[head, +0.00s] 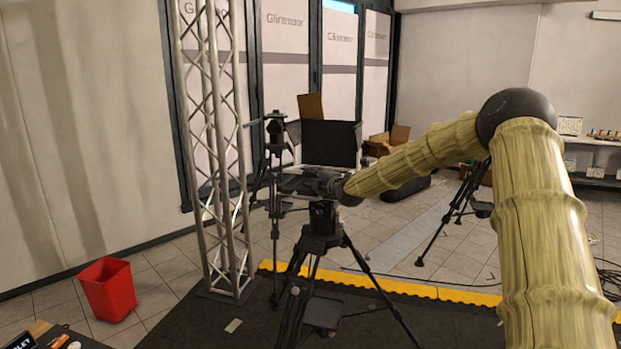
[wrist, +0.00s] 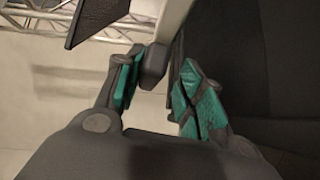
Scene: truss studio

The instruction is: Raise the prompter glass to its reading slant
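The prompter stands on a black tripod (head: 322,242) in the head view, with its dark upright hood (head: 331,142) at the back. The glass lies low and nearly flat in front of the hood, partly hidden by my gripper (head: 328,186). In the wrist view my gripper (wrist: 163,80) has its green-padded fingers apart. A small dark tab (wrist: 154,64) on a pale frame edge (wrist: 175,25) sits between the fingertips. It is close to the left finger, and a narrow gap shows beside the right one.
Another tripod (head: 465,205) stands to the right. A yellow-edged dark mat (head: 400,288) lies below. Cardboard boxes (head: 388,142) are behind.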

